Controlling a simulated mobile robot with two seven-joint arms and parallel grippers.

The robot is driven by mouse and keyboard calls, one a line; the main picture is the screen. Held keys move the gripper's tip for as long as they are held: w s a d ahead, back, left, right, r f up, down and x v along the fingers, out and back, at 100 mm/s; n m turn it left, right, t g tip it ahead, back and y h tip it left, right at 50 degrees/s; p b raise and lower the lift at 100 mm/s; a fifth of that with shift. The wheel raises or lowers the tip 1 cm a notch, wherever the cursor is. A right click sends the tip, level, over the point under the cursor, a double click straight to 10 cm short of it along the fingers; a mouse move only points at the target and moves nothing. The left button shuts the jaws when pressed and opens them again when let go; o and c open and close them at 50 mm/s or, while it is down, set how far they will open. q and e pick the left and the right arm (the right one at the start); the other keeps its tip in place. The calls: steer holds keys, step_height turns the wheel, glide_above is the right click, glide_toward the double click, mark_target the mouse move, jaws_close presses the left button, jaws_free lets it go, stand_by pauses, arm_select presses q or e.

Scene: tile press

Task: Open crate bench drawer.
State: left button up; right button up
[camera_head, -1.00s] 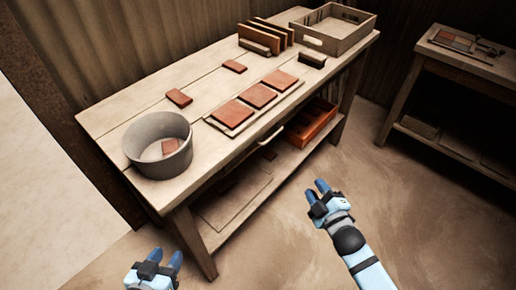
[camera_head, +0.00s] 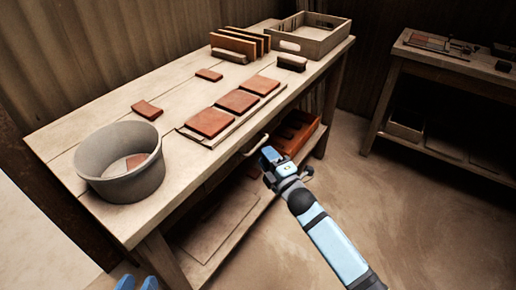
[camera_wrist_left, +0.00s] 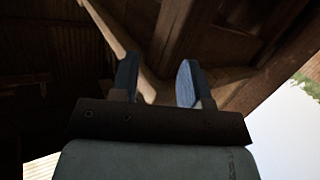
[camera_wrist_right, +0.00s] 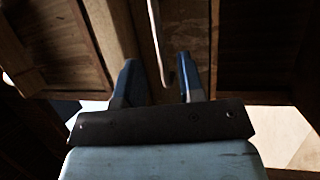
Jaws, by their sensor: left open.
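The wooden bench (camera_head: 75,147) bearing an open crate (camera_head: 310,38) stands ahead of me. A pale bar handle (camera_head: 256,145) shows on its front edge, and the drawer looks shut. My right gripper (camera_head: 268,157) is open, just in front of and below the handle. In the right wrist view the handle (camera_wrist_right: 157,40) extends between the spread, empty fingers (camera_wrist_right: 157,80); contact cannot be told. My left gripper (camera_head: 137,284) is mostly cut off at the bottom left in the head view. In the left wrist view its fingers (camera_wrist_left: 157,82) are apart and empty.
A grey tub (camera_head: 120,178), several reddish tiles (camera_head: 236,101) and a dark block (camera_head: 292,62) are on the benchtop. An orange-brown tray (camera_head: 296,132) sits beneath it, near my right gripper. Another bench (camera_head: 440,63) stands at right. The floor between them is clear.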

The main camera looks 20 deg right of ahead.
mark_target(259, 147)
steer(key=x, duration=0.4)
steer(key=shift+w+a+b, duration=0.1)
steer(key=shift+w+b, duration=0.2)
steer(key=shift+w, duration=0.05)
arm_select(q)
steer(key=shift+w+d+r+t, duration=0.1)
steer(key=shift+d+r+t, duration=0.1)
steer(key=shift+r, duration=0.25)
steer(key=shift+w+d+r+t, duration=0.1)
steer(key=shift+d+r+t, duration=0.1)
steer(key=shift+r, duration=0.2)
arm_select(e)
steer(key=shift+w+r, duration=0.1)
steer(key=shift+w, duration=0.1)
jaws_close()
